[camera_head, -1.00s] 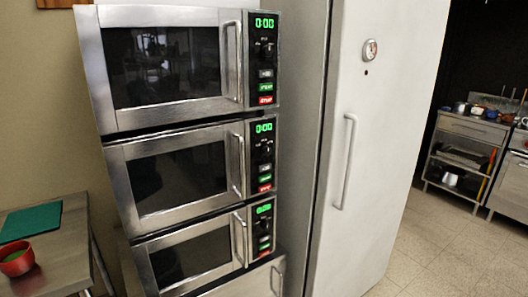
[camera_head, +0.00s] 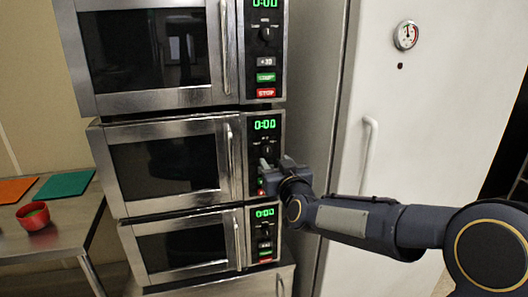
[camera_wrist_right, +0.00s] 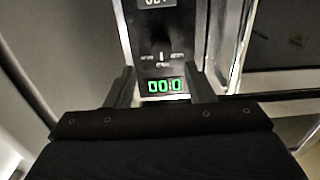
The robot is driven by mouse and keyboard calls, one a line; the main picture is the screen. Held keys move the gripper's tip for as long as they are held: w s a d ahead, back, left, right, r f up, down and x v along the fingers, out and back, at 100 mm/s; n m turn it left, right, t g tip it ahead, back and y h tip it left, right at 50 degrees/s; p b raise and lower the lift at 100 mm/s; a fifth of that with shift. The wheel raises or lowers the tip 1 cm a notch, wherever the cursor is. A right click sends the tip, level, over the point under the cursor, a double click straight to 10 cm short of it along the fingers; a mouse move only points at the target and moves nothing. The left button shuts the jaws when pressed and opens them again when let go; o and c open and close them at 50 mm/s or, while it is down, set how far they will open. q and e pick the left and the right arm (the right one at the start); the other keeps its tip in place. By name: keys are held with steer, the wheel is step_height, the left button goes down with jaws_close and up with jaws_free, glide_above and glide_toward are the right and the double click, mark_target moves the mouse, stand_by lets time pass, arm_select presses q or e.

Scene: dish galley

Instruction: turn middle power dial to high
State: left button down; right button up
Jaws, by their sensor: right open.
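The middle microwave (camera_head: 165,165) is the second in a stack of three, with its door shut. Its black control strip carries a green display (camera_head: 265,125) reading 0:00 and a dark power dial (camera_head: 266,149) just below. My right gripper (camera_head: 268,164) is in front of this strip, its fingers close below the dial and partly covering the buttons. In the right wrist view the panel appears upside down; the dial (camera_wrist_right: 160,47) lies beyond the open, empty fingers (camera_wrist_right: 158,72), near the gap between them. Contact is not visible, and the dial's setting is too small to read.
The upper microwave (camera_head: 150,55) and lower microwave (camera_head: 185,250) sit close above and below. A tall white fridge (camera_head: 430,120) with a vertical handle stands right of the stack, behind my right arm. A metal table (camera_head: 70,215) with a red bowl (camera_head: 34,216) is at left.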

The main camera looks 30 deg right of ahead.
mark_target(267, 152)
steer(key=p+x, duration=0.1)
steer(key=x, duration=0.6)
steer(key=shift+a, duration=0.1)
steer(key=c, duration=0.9)
steer(key=shift+c, duration=0.2)
